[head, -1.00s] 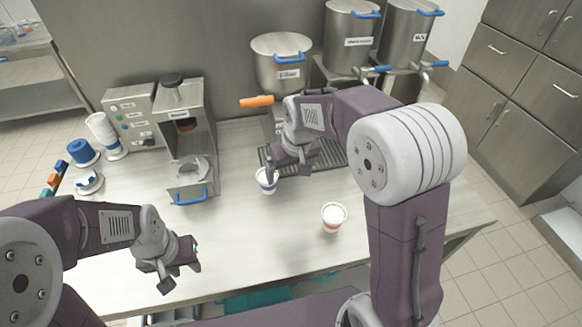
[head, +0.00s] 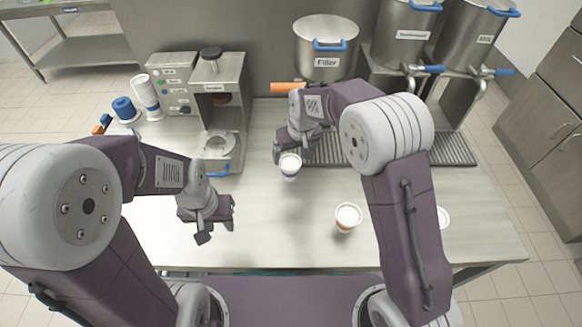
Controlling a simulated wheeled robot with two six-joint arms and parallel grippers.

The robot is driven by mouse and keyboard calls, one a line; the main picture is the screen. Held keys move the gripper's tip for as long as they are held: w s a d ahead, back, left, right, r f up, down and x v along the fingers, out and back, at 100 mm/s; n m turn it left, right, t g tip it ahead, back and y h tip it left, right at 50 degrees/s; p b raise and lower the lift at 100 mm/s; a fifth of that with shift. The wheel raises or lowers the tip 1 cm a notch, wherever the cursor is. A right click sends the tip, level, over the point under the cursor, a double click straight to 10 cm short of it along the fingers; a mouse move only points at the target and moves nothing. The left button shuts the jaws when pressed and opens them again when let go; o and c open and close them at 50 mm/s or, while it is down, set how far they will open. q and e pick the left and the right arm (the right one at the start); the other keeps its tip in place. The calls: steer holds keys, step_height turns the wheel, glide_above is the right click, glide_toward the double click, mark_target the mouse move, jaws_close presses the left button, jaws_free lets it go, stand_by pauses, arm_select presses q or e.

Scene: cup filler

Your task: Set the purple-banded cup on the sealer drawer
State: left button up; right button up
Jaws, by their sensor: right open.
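The cup with a dark purple-blue band (head: 290,168) stands upright on the counter, left of the drip tray's front corner. My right gripper (head: 282,150) is at the cup's far upper side, open; I cannot tell whether its fingers straddle the cup. The sealer (head: 232,112) is the steel machine at the back left. Its drawer (head: 214,150) is pulled out, with a round opening and a blue handle (head: 219,171), and no cup shows in it. My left gripper (head: 218,222) is open and empty, in front of the drawer.
An orange-banded cup (head: 346,220) stands at the front; another cup (head: 443,216) is partly behind my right arm. A filler pot (head: 325,50) with an orange spout handle (head: 288,88) stands behind. A cup stack (head: 145,92) and blue roll (head: 125,108) are left. Counter between drawer and purple-banded cup is clear.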

mark_target(290, 162)
steer(key=x, duration=0.4)
steer(key=shift+s+a+f+p, duration=0.1)
steer(key=shift+a+p, duration=0.25)
steer(key=shift+w+d+f, duration=0.1)
steer(key=shift+w+f, duration=0.15)
steer(key=shift+f, duration=0.1)
steer(key=shift+s+r, duration=0.1)
steer(key=shift+s, duration=0.05)
steer(key=c, duration=0.9)
jaws_close()
steer(key=shift+r, duration=0.55)
step_height(290, 162, up, 3)
steer(key=s+d+r+b, duration=0.2)
steer(key=s+d+r, duration=0.5)
steer(key=s, duration=0.2)
